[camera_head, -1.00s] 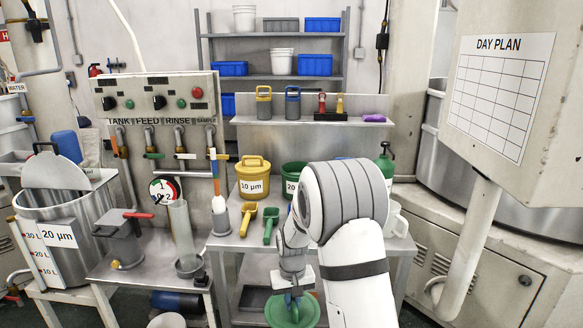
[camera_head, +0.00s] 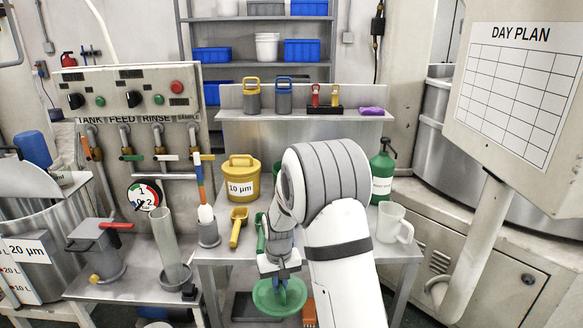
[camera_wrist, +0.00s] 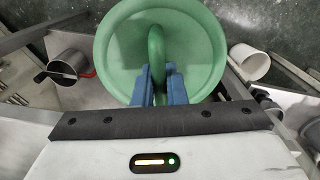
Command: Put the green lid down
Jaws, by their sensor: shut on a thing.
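The green lid (camera_head: 268,300) is a round disc with a loop handle. My gripper (camera_head: 278,285) is shut on its handle and holds it in front of the table's near edge, above the lower level. In the wrist view the green lid (camera_wrist: 190,50) fills the upper middle, and the blue fingers of my gripper (camera_wrist: 157,85) close on the loop handle from both sides. The green bucket on the table is mostly hidden behind my arm; I cannot see its top.
A yellow 10 µm bucket (camera_head: 240,188), yellow scoop (camera_head: 238,228), green bottle (camera_head: 382,172) and white jug (camera_head: 394,222) stand on the metal table (camera_head: 225,252). A grey vessel with a red handle (camera_head: 98,248) and clear cylinder (camera_head: 166,245) are at left. A day plan board (camera_head: 515,85) hangs right.

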